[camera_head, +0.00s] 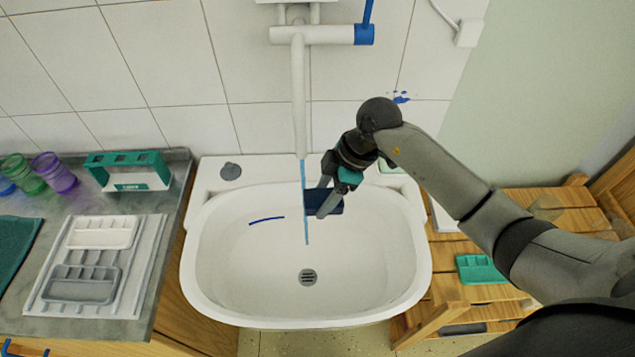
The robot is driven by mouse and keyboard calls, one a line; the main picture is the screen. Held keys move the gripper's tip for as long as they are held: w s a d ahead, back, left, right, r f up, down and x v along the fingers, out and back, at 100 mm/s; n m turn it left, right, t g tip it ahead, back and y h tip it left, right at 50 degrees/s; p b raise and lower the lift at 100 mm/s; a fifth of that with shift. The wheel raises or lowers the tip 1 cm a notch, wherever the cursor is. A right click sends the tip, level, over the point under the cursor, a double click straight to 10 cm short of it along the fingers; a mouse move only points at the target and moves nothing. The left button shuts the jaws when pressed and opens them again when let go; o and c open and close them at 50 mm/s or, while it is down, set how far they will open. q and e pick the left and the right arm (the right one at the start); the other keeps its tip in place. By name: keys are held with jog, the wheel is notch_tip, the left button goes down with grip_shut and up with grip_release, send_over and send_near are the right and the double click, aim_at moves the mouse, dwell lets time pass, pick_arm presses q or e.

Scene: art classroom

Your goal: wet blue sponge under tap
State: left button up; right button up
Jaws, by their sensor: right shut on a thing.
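My right gripper (328,200) reaches in from the right over the sink and is shut on the dark blue sponge (336,208). It holds the sponge above the basin, just right of a thin blue stream of water (305,215). The stream falls from the white tap spout (299,100). The sponge's left edge is at or very close to the stream; I cannot tell whether they touch. The tap's blue lever (367,12) stands up at the right end of its body. My left gripper is not in view.
The white sink (215,255) has a drain in its floor and a blue mark on its inner wall. On the grey counter (120,325) at left are a teal rack (130,180), coloured cups (52,172) and trays. A slatted wooden shelf with a green tray (480,268) stands at right.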

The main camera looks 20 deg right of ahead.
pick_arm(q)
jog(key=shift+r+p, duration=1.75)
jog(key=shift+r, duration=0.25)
pick_arm(e)
jog(key=shift+s+d, duration=0.15)
jog(key=shift+s, duration=2.3)
pick_arm(q)
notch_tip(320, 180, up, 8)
jog(key=p, duration=0.8)
pick_arm(e)
jog(key=s+r, duration=0.4)
jog(key=s, duration=0.1)
jog(key=shift+d, duration=0.2)
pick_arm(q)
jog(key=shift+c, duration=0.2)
